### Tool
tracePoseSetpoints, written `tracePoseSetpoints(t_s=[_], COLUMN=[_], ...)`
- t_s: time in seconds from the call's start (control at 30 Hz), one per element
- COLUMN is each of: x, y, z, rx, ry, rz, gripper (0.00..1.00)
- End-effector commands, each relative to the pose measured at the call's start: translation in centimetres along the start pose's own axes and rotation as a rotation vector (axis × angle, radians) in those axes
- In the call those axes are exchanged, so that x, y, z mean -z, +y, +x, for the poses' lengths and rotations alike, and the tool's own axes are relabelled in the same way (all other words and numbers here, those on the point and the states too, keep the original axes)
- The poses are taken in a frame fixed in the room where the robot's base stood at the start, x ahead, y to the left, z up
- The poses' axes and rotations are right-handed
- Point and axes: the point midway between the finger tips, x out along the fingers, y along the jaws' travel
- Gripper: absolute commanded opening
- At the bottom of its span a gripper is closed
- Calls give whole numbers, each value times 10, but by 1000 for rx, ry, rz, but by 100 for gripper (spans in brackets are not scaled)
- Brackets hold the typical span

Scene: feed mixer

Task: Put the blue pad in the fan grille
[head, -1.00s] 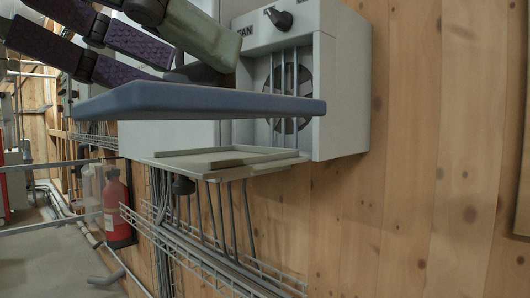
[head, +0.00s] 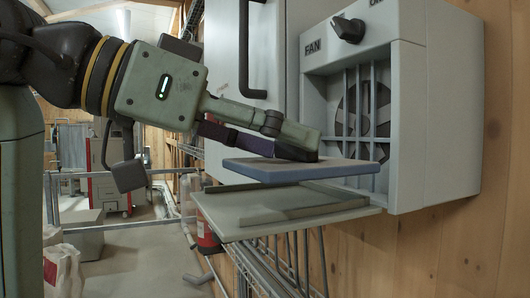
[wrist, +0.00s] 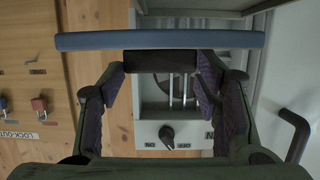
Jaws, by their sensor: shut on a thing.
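The blue pad (head: 300,168) is a thin flat slab held roughly level by my gripper (head: 300,146). In the wrist view the pad (wrist: 160,40) shows edge-on, with my gripper (wrist: 160,60) shut at its middle. The fan grille (head: 347,118) is a recess with upright bars over a dark round fan, in the front of a grey box (head: 430,120) marked FAN. The pad is in front of its lower part, above the lowered flap (head: 225,215), with a gap beneath. Whether the pad's far edge touches the bars cannot be told.
A dark knob (head: 348,28) sits above the grille. A grey cabinet with a black handle (head: 243,60) is to the left. Wire racks and cables (head: 290,262) run below the flap. A red extinguisher (head: 207,238) stands beneath. Red padlocks (wrist: 40,108) hang on a board.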

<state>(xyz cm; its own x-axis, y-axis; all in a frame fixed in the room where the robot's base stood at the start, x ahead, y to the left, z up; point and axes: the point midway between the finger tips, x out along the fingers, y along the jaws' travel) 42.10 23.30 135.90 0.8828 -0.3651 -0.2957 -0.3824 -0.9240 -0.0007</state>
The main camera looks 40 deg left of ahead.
Motion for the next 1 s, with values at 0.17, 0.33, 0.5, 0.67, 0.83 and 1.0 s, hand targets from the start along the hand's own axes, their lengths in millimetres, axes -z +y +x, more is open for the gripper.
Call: tracePoseSetpoints(t_s=[0.17, 0.33, 0.5, 0.67, 0.83, 1.0], x=[1, 0, -20, -34, -35, -38], y=[-31, -43, -52, -51, -51, -50], z=[6, 10, 16, 22, 22, 23], rx=[1, 0, 3, 1, 0, -2], ry=[1, 1, 0, 1, 1, 2], rz=[-2, -1, -1, 1, 2, 2], gripper=[32, 32, 32, 32, 32, 32])
